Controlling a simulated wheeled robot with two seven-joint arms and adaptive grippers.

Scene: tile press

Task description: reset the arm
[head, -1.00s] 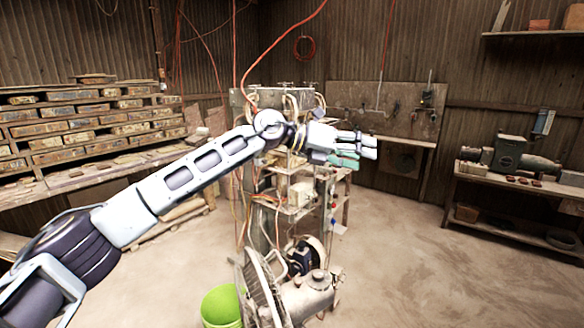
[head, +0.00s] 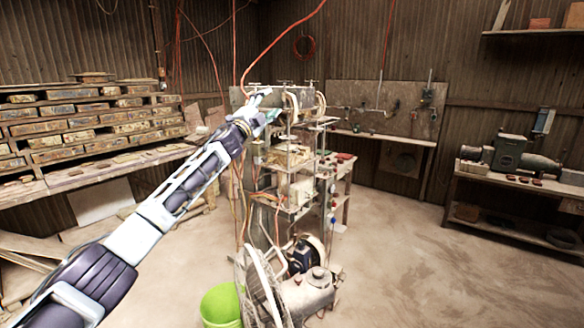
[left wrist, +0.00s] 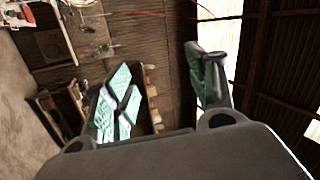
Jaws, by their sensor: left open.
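My left arm reaches in from the lower left in the head view and slants up toward the press machine. My left gripper (head: 264,108) is in front of the top left part of the press machine (head: 290,180), and it looks small and partly blurred into the machine behind it. In the left wrist view the two green-padded fingers of the left gripper (left wrist: 160,88) stand wide apart, with nothing between them. My right gripper is in neither view.
A rack of stacked tiles (head: 90,115) stands along the left wall. A green bucket (head: 221,306) and a large wheel (head: 262,290) are by the machine's foot. A workbench (head: 520,185) with a grinder-like machine (head: 510,155) is at right. The floor between is open.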

